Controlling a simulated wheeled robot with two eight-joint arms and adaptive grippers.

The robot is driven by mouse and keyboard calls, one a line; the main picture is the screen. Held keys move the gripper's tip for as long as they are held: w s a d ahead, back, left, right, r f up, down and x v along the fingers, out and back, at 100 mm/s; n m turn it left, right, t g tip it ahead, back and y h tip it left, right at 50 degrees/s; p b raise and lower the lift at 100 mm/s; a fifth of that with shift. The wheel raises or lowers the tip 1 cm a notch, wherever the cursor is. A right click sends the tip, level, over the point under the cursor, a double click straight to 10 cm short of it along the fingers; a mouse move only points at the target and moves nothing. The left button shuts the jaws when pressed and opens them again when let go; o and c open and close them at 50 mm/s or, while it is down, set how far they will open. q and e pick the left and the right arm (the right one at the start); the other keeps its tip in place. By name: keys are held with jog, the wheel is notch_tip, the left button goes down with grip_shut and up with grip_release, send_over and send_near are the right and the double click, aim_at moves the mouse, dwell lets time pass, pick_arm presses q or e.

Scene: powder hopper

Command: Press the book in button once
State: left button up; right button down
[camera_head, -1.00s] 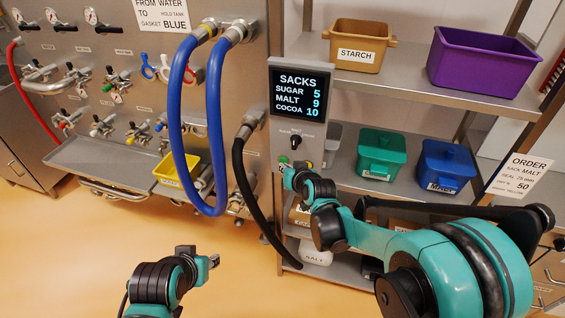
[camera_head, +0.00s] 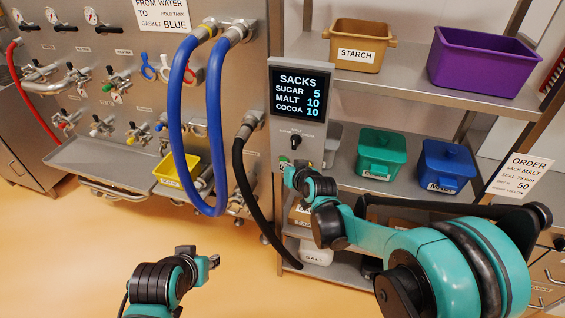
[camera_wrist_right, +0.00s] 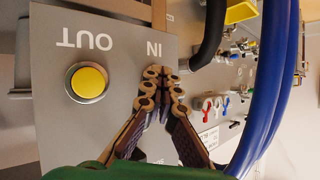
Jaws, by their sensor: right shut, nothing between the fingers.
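The sacks panel (camera_head: 281,118) stands in the middle of the head view. Its screen (camera_head: 300,92) reads sugar 5, malt 10, cocoa 10. My right gripper (camera_head: 287,168) is at the lower part of the panel. In the right wrist view the shut, empty right gripper (camera_wrist_right: 153,76) has its tips at the panel face just by the IN label (camera_wrist_right: 154,48). The tips hide the IN button there; contact cannot be told. A yellow button (camera_wrist_right: 88,82) by the OUT label is clear of the fingers. My left gripper (camera_head: 205,258) is low over the floor, away from the panel.
A selector knob (camera_head: 295,142) sits under the screen. A black hose (camera_head: 240,175) and blue hose (camera_head: 217,130) hang left of the panel. Shelves with a green bin (camera_head: 380,155) and blue bin (camera_head: 446,165) stand to the right. An order sign (camera_head: 522,175) names malt.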

jog(key=shift+s, duration=0.2)
jog(key=s+a, duration=0.2)
jog(key=s, duration=0.3)
jog(key=shift+s, duration=0.4)
dwell(0.6)
jog(key=s+d+g+h, duration=0.2)
jog(key=s+d, duration=0.6)
jog(key=s, duration=0.4)
jog(key=s+d+m+g+h, duration=0.1)
jog(key=s+d+g+h, duration=0.1)
jog(key=s+d, duration=0.7)
jog(key=s, duration=0.4)
jog(key=shift+g, duration=0.3)
